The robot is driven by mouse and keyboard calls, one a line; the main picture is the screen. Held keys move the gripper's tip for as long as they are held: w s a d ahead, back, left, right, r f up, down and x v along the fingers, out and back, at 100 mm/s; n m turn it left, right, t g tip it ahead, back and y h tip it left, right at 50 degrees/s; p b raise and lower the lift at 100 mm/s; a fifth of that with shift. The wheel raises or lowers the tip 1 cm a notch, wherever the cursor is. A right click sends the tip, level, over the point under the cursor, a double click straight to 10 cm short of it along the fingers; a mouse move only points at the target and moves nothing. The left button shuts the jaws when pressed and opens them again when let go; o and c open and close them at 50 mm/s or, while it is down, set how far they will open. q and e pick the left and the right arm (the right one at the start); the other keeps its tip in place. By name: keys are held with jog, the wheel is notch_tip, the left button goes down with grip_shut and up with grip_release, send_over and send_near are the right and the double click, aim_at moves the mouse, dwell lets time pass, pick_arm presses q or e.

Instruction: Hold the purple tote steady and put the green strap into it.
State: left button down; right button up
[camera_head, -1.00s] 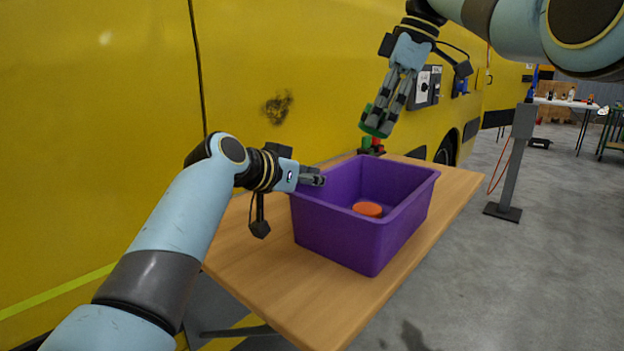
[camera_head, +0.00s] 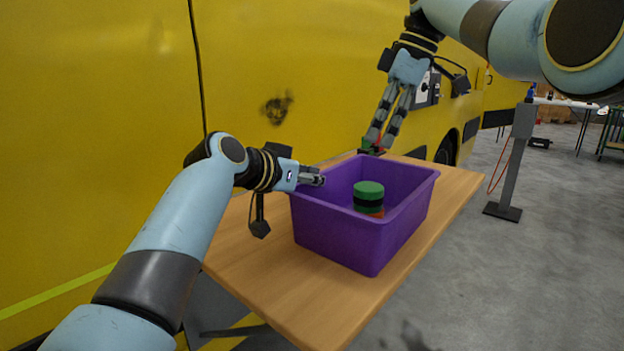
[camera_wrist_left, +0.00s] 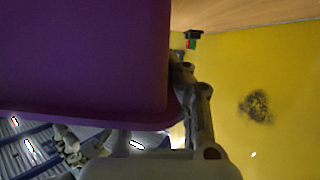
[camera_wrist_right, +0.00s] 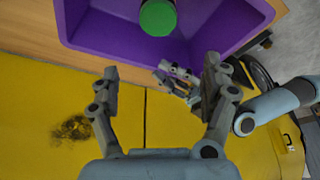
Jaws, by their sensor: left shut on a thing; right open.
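The purple tote (camera_head: 340,228) stands upright on the wooden table. My left gripper (camera_head: 318,180) is shut on the tote's left rim; in the left wrist view the tote (camera_wrist_left: 80,60) fills the upper left. The green strap (camera_head: 369,190), a rolled piece with a dark band, is inside the tote, over or against an orange object (camera_head: 374,211). The strap's round green top also shows in the right wrist view (camera_wrist_right: 158,17). My right gripper (camera_head: 378,140) is open and empty, above the tote's far side. Its spread fingers (camera_wrist_right: 160,85) show in the right wrist view.
The wooden table (camera_head: 270,285) has bare room in front of and right of the tote. A small red, green and black item stands at the table's far edge, partly behind my right fingers. A yellow vehicle wall (camera_head: 100,150) rises close behind. A grey post (camera_head: 515,160) stands right.

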jog(key=v, duration=1.2)
pick_arm(q)
jog(key=c, duration=1.4)
grip_release()
